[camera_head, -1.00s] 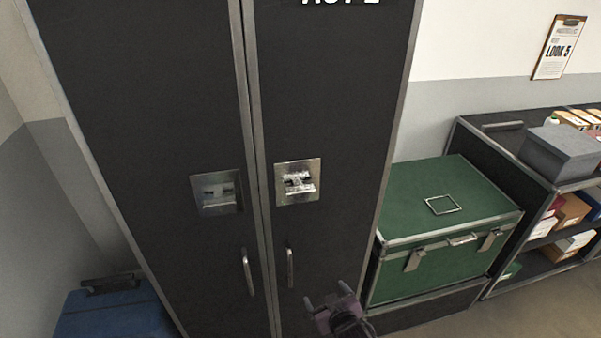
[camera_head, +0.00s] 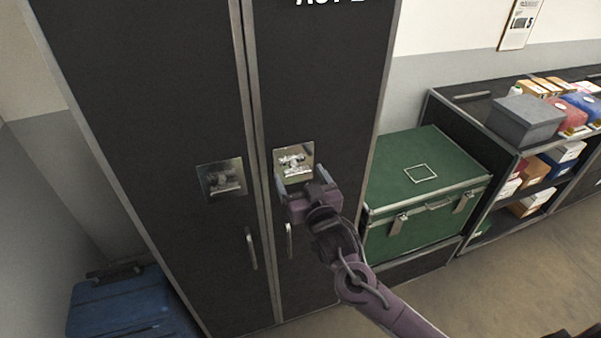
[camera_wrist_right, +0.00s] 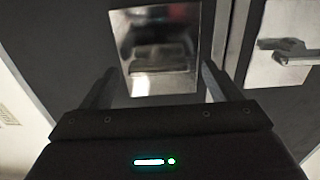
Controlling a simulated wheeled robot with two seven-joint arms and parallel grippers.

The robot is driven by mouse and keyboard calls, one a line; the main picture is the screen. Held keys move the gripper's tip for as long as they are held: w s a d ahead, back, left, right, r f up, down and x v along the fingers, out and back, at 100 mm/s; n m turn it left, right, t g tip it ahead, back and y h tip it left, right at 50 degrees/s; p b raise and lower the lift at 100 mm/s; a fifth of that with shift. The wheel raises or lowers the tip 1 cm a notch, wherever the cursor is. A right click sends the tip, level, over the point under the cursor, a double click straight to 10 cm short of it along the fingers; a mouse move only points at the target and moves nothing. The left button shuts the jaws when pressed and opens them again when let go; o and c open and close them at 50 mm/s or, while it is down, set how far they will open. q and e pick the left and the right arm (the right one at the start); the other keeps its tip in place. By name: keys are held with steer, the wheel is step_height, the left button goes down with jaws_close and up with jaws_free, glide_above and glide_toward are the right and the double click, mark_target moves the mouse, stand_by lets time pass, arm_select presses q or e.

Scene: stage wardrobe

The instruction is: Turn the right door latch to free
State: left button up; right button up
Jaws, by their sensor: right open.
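The right door latch (camera_head: 294,161) is a silvery knob on a square metal plate on the right door (camera_head: 330,80) of a tall black cabinet. In the head view my right gripper (camera_head: 301,177) is open, its two fingers pointing at the plate's lower part. In the right wrist view the latch plate (camera_wrist_right: 160,80) shows between and beyond the spread fingers, and the jaws are empty. I cannot tell whether a fingertip touches the plate. The left door latch (camera_head: 221,180) sits on a similar plate left of the seam. My left gripper is not in view.
Door handles (camera_head: 251,248) stand out below the latches. A green trunk (camera_head: 420,185) stands right of the cabinet, and a shelf unit with boxes (camera_head: 525,122) stands farther right. A blue case (camera_head: 130,305) is at lower left. The floor at lower right is clear.

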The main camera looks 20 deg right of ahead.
steer(key=shift+w, duration=0.3)
steer(key=c, duration=1)
